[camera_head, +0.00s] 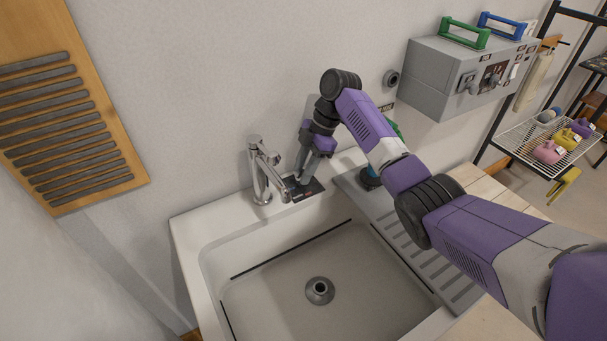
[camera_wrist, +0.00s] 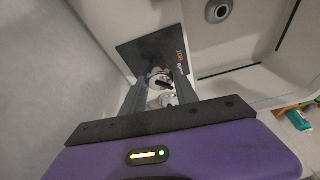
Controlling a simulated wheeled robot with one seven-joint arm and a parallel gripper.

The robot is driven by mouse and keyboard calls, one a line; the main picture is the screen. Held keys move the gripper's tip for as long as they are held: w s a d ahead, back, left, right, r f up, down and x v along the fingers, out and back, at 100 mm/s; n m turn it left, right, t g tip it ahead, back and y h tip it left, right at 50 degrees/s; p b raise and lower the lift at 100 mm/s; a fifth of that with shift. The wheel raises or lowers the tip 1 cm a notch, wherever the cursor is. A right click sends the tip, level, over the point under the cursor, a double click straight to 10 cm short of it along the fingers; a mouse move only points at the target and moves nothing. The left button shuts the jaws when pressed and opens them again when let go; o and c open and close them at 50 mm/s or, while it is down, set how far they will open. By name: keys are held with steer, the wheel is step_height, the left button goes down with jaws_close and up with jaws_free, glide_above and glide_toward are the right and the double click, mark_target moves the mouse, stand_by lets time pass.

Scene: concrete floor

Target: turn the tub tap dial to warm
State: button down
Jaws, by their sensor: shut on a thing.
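The tub tap dial (camera_wrist: 162,82) is a small round metallic knob with a dark pointer, seen in the wrist view between my fingers. It sits on a dark plate (camera_wrist: 150,52) with red "HOT" lettering at its right; other lettering is too small to read. In the head view the plate (camera_head: 306,190) lies on the tub's back rim, right of the chrome tap (camera_head: 262,170). My gripper (camera_head: 311,178) reaches down over the plate, its fingers shut on the dial; it also shows in the wrist view (camera_wrist: 160,84). The dial is hidden in the head view, and its exact setting cannot be told.
The white tub (camera_head: 190,225) has a drain (camera_head: 319,291) and an empty basin. A grey ribbed drainboard (camera_head: 430,262) lies to its right. A grey wall box (camera_head: 435,75) with green and blue handles and a wire shelf (camera_head: 520,150) stand further right.

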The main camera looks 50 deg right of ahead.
steer(key=shift+n+g+b, duration=0.3)
steer(key=shift+n+b, duration=0.05)
steer(key=shift+n, duration=0.25)
steer(key=c, duration=0.9)
jaws_free()
steer(key=shift+c, duration=0.2)
steer(key=v, duration=0.7)
steer(key=shift+d+r, duration=0.2)
steer(key=shift+r, duration=0.15)
